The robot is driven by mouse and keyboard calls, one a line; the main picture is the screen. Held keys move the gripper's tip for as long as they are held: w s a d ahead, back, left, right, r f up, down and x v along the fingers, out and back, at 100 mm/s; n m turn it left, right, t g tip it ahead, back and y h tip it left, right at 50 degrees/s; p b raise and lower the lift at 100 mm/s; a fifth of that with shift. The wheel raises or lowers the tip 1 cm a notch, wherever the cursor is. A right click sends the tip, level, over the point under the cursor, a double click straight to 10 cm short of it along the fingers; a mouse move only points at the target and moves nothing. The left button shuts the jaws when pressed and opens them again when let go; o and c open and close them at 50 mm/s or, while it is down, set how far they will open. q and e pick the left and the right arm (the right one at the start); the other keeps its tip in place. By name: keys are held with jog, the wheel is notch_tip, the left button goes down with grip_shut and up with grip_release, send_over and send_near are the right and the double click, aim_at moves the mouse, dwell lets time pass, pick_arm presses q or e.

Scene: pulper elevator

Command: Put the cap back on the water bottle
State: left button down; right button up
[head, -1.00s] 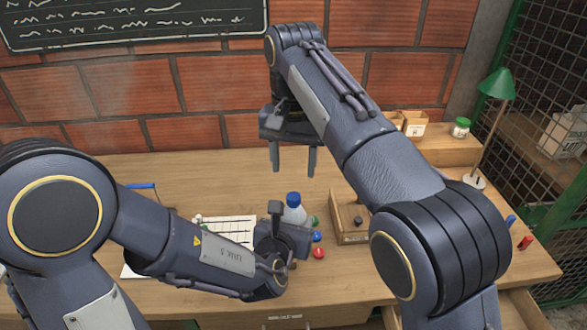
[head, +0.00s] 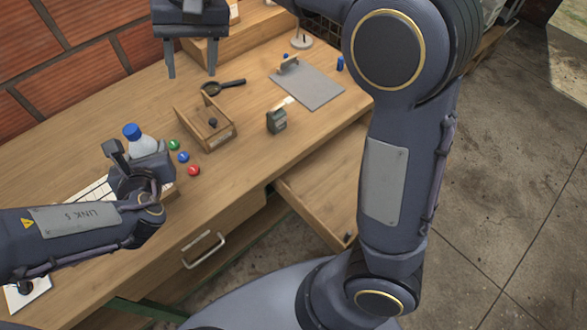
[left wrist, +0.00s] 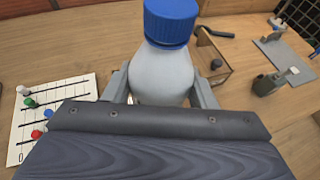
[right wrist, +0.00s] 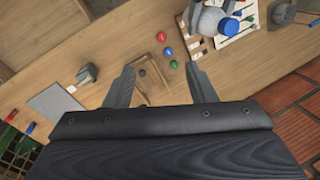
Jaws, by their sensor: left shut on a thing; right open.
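The water bottle (head: 144,148) stands upright, pale and translucent, near the left of the table in the head view. A blue cap (head: 131,131) sits on its top. In the left wrist view the cap (left wrist: 171,20) rests over the neck of the bottle (left wrist: 160,72); how tightly it sits I cannot tell. My left gripper (head: 140,167) is shut around the bottle's body, one finger on each side. My right gripper (head: 192,74) is open and empty, above the table to the right of and behind the bottle. The right wrist view shows the bottle (right wrist: 212,22) beyond its fingers.
Green (head: 174,145), blue (head: 183,157) and red (head: 194,170) pieces lie right of the bottle. A wooden tray (head: 220,137), magnifier (head: 224,87), small grey-green box (head: 277,121) and grey board (head: 310,88) lie farther right. An open drawer (head: 320,190) juts from the table front.

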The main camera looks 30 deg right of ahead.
jog(key=s+d+f+t+y, duration=0.2)
jog(key=s+d+f, duration=0.2)
jog(key=s+d, duration=0.8)
pick_arm(q)
jog(key=shift+r, duration=0.1)
pick_arm(e)
jog(key=s+d+f+t+h, duration=0.1)
jog(key=s+d+f+t, duration=0.1)
jog(key=s+f, duration=0.7)
jog(key=s+t, duration=0.1)
jog(key=s, duration=0.1)
jog(key=shift+s+d+f+t, duration=0.35)
jog(key=shift+s+f+t, duration=0.05)
pick_arm(q)
jog(key=shift+a, duration=0.1)
